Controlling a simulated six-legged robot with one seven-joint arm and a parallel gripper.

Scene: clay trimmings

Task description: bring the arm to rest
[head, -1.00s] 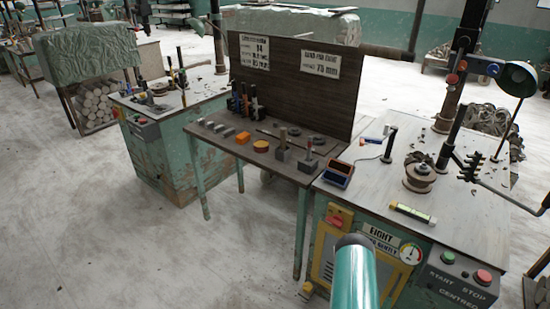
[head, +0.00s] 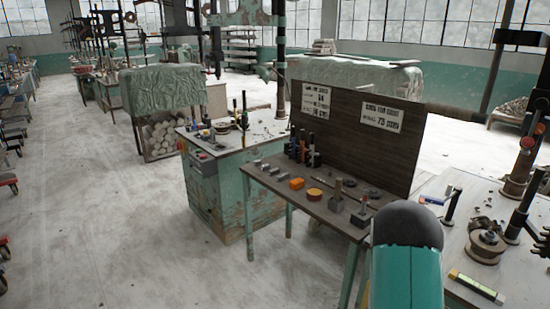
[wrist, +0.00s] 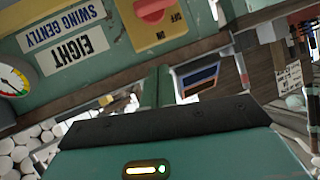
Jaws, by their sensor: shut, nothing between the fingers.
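My gripper (wrist: 157,74) shows in the wrist view, its two green fingers side by side, shut with nothing between them. The dark-edged teal housing of my wrist fills the bottom of that view. My teal arm link with a dark rounded end rises at the lower right of the head view. My gripper itself cannot be made out in the head view.
A dark bench (head: 270,183) with small blocks and a backboard (head: 345,125) stands beside my arm link. A worktable with a spool (head: 486,243) and a yellow-green level (head: 476,287) is at right. Another green bench (head: 220,205) stands behind. Open floor (head: 110,235) lies at left.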

